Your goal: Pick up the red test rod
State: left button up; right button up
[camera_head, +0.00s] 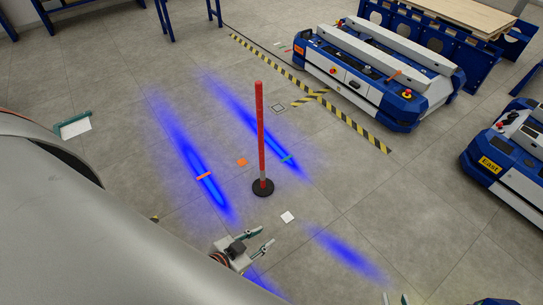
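The red test rod (260,130) stands upright on the floor in a round black base (262,188), near the middle of the head view. Its lower end has a grey section just above the base. My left gripper (266,236) is at the lower middle, nearer to me than the rod's base and apart from it. Its two fingers are spread, with nothing between them. My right gripper (395,299) shows only as two fingertips at the bottom edge. The tips are apart, and the rest of it is out of view.
Blue-and-white carts stand at the upper right (378,70) and right edge (510,155). Black-and-yellow tape (300,88) runs along the floor. A white square (287,217) lies near the rod's base. Blue light patches cross the floor. Open floor surrounds the rod.

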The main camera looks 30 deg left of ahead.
aim_at(262, 188)
jog(key=i+u, duration=0.25)
jog(key=i, duration=0.15)
jog(key=i+l+u, duration=0.25)
jog(key=i, duration=0.15)
jog(key=i+l+u, duration=0.25)
jog(key=i, duration=0.15)
jog(key=i+l+u, duration=0.25)
jog(key=u, duration=0.2)
jog(key=i+l+u, duration=0.45)
jog(key=k+j, duration=0.05)
jog(key=j, duration=0.05)
